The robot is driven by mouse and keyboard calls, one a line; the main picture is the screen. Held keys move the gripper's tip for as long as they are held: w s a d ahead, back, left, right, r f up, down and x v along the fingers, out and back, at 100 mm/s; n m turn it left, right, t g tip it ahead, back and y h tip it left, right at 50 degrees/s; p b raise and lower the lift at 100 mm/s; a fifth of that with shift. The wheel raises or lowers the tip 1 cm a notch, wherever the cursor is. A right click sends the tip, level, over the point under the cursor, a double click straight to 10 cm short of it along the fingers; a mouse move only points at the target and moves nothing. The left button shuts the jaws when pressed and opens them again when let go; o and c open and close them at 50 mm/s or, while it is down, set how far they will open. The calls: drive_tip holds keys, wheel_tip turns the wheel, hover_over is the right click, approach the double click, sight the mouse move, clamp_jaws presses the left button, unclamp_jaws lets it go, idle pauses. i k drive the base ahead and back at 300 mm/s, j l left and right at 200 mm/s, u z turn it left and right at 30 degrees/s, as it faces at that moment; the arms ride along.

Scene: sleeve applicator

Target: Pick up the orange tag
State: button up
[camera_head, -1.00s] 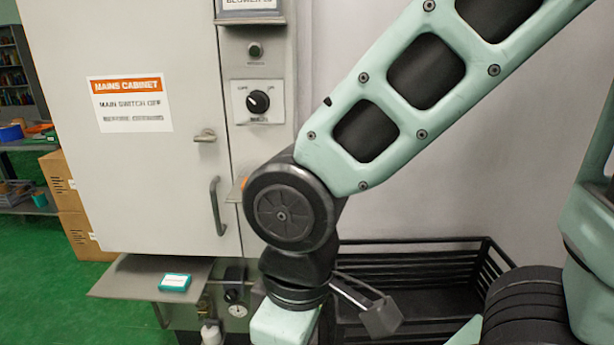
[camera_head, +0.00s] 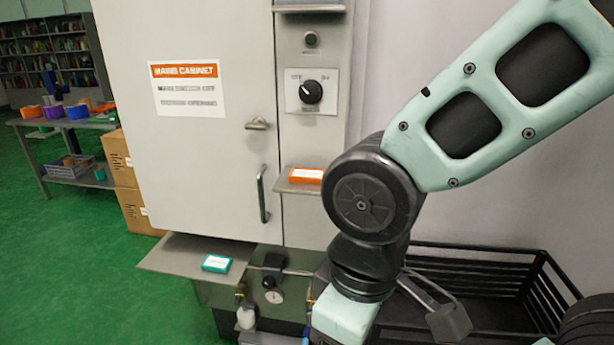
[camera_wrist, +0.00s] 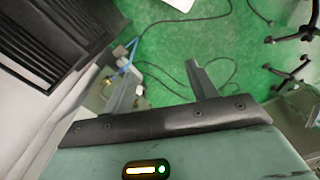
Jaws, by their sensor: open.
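The orange tag (camera_head: 306,175) is a small flat orange block with a white label. It lies on a small metal ledge (camera_head: 298,188) on the right part of the grey cabinet, beside the door handle. In the head view my arm's dark joint is just right of it, and my gripper is out of the frame below. In the wrist view my gripper (camera_wrist: 162,70) has its two fingers spread, with nothing between them. It points over the green floor, and the orange tag does not show there.
A teal tag (camera_head: 216,263) lies on a lower metal shelf (camera_head: 172,256). A dial (camera_head: 311,91) sits above the ledge. A black wire basket (camera_head: 490,290) stands behind my arm. Cables (camera_wrist: 172,62) and chair bases (camera_wrist: 290,78) are on the floor. Open floor is at left.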

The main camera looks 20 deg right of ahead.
sight(297, 175)
drive_tip(key=j+z, duration=0.1)
drive_tip(key=z, duration=0.3)
drive_tip(key=j+z, duration=0.15)
drive_tip(key=z, duration=0.2)
drive_tip(key=i+j+z, duration=0.1)
drive_tip(key=z, duration=0.3)
drive_tip(key=j+z, duration=0.2)
drive_tip(key=z, duration=0.2)
drive_tip(key=k+j, duration=0.1)
drive_tip(key=j, duration=0.6)
drive_tip(key=k+j, duration=0.15)
drive_tip(key=j, duration=0.2)
